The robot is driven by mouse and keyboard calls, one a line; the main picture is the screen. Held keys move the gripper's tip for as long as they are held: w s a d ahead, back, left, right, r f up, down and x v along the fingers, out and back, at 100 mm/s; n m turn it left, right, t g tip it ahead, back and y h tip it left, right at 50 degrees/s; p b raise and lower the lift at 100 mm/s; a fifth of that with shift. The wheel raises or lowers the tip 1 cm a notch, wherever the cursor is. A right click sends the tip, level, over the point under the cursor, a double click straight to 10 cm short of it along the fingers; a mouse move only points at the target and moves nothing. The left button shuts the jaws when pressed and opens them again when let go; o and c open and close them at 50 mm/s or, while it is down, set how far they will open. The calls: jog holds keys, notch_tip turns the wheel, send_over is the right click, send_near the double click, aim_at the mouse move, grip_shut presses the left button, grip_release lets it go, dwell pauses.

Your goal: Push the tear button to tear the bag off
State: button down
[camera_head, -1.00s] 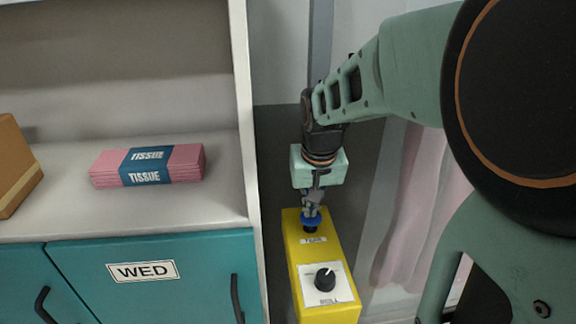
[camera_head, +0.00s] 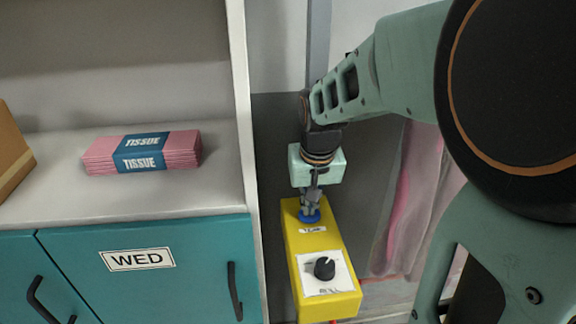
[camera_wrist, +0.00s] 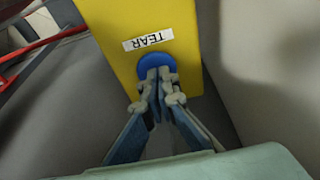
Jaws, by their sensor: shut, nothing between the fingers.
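The yellow control box (camera_head: 342,300) has a blue round tear button (camera_head: 312,219) near its far end. The button also shows in the wrist view (camera_wrist: 151,62), beside a white label reading TEAR (camera_wrist: 148,39). My gripper (camera_head: 309,213) is shut and empty and points down at the button. In the wrist view my fingertips (camera_wrist: 159,75) are together over the blue button and hide part of it. They look to be at or touching its top; I cannot tell how far it is pressed.
A black knob (camera_head: 324,268) on a white plate sits nearer on the box. To the left stands a teal cabinet labelled WED (camera_head: 190,275), with a pink tissue pack (camera_head: 183,150) on its shelf. Pink garments (camera_head: 425,190) hang in clear covers at right.

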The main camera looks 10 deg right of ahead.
aim_at(309, 221)
jog(key=w+p+v, duration=0.1)
jog(key=p+v, duration=0.8)
jog(key=v, duration=0.4)
jog(key=shift+r+p, duration=0.35)
jog(key=shift+r, duration=0.2)
jog(key=shift+w, duration=0.2)
